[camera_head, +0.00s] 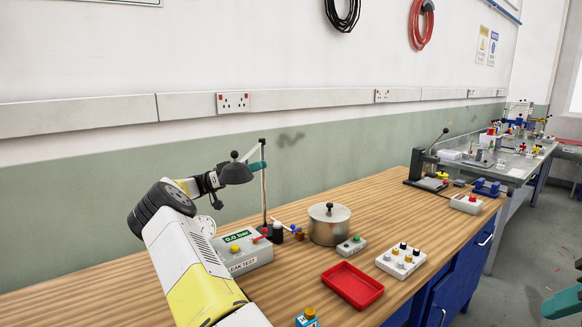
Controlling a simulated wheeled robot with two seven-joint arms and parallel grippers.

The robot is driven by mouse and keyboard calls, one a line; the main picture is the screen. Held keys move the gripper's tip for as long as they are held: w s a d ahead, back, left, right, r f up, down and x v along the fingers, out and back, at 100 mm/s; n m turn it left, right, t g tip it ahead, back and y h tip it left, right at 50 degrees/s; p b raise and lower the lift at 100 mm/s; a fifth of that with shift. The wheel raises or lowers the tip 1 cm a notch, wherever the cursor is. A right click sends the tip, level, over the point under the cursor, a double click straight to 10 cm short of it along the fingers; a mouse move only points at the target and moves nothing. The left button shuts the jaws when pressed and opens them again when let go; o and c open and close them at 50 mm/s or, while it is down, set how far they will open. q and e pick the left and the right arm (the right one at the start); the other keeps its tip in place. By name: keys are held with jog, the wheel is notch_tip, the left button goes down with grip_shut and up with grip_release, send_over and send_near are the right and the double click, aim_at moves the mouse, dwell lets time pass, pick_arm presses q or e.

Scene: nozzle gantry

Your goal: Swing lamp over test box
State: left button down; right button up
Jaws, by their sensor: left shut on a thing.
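The grey test box (244,266), marked LEAK TEST with a green display reading 0.0 bar, sits on the bench below. In the picture the lamp head is above the box, with a clear gap; exact depth is hard to tell. My right gripper (563,303) shows only partly at the lower right edge.
A metal pot (329,224) with a black knob stands right of the box. A small button box (351,246), a red tray (352,286) and a knobbed white box (401,261) lie nearer. A press (427,167) stands farther right.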

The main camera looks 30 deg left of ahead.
dwell(0.3)
pick_arm(q)
jog(key=c, duration=1.3)
grip_release()
jog(key=shift+o, duration=0.2)
jog(key=shift+r, duration=0.15)
